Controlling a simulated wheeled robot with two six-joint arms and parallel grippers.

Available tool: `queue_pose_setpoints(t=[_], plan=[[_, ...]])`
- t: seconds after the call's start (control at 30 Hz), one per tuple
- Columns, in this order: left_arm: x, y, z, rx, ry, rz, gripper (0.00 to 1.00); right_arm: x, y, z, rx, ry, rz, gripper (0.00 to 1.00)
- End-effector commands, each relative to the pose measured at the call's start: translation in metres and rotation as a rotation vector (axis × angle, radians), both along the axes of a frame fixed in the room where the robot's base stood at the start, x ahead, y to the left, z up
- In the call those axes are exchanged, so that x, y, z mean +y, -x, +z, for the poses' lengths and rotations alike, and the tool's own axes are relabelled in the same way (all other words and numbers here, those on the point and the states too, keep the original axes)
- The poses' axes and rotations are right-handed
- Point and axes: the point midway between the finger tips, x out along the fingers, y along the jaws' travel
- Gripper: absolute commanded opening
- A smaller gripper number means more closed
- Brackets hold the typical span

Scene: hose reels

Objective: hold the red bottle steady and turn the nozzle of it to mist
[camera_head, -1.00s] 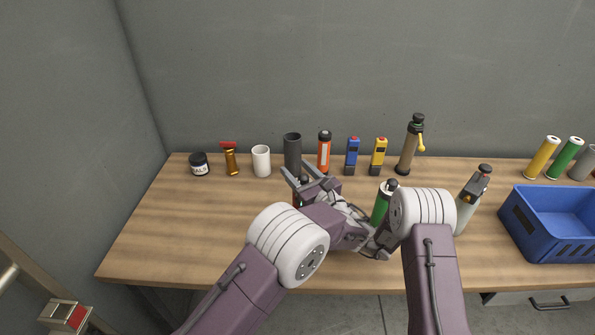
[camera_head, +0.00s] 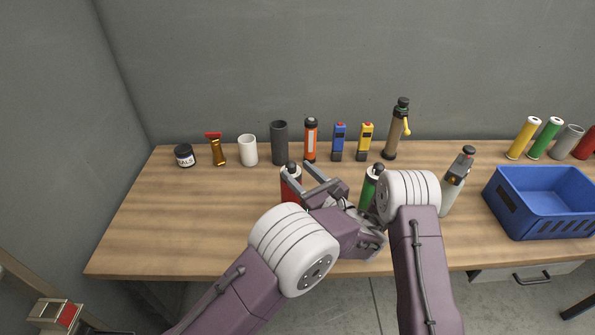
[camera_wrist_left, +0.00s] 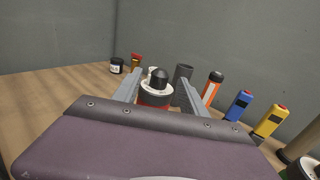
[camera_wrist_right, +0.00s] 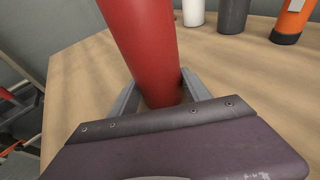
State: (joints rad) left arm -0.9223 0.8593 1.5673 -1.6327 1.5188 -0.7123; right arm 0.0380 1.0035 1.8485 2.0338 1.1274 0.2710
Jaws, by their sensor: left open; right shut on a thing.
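The red bottle (camera_head: 291,188) stands upright on the table, with a white collar (camera_wrist_left: 155,88) and a black nozzle (camera_wrist_left: 158,76) on top. My left gripper (camera_head: 296,170) is open, with one finger on each side of the bottle's top; the nozzle shows between them in the left wrist view. I cannot tell whether the fingers touch it. My right gripper (camera_wrist_right: 158,88) is shut on the red bottle's body, which also fills the middle of the right wrist view (camera_wrist_right: 145,45). In the head view the right gripper is hidden behind my left arm. Any nozzle marking is too small to read.
A green bottle (camera_head: 369,188) stands close to my right arm. A grey spray bottle (camera_head: 457,182) and a blue crate (camera_head: 545,200) are farther right. A dark cup (camera_head: 279,143), white cup (camera_head: 248,150) and orange bottle (camera_head: 310,140) line the back.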

Motion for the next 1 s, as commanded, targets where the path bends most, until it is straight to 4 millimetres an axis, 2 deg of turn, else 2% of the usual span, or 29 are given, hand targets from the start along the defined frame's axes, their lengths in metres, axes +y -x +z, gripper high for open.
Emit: queue_pose_setpoints(t=[0.17, 0.33, 0.5, 0.7, 0.87, 1.0], plan=[[0.004, 0.002, 0.006, -0.023, -0.017, -0.055, 0.5, 0.0, 0.0, 0.0, 0.0, 0.0, 0.0, 0.33], [0.012, 0.016, 0.013, -0.056, -0.039, -0.25, 0.5, 0.0, 0.0, 0.0, 0.0, 0.0, 0.0, 0.33], [0.016, 0.038, 0.006, -0.031, -0.022, -0.434, 0.5, 0.0, 0.0, 0.0, 0.0, 0.0, 0.0, 0.33], [0.019, 0.053, -0.002, 0.001, 0.0, -0.521, 0.5, 0.0, 0.0, 0.0, 0.0, 0.0, 0.0, 0.33], [0.019, 0.049, -0.002, 0.001, 0.002, -0.521, 0.5, 0.0, 0.0, 0.0, 0.0, 0.0, 0.0, 0.33], [0.022, 0.023, -0.002, -0.001, 0.002, -0.516, 0.5, 0.0, 0.0, 0.0, 0.0, 0.0, 0.0, 0.33]])
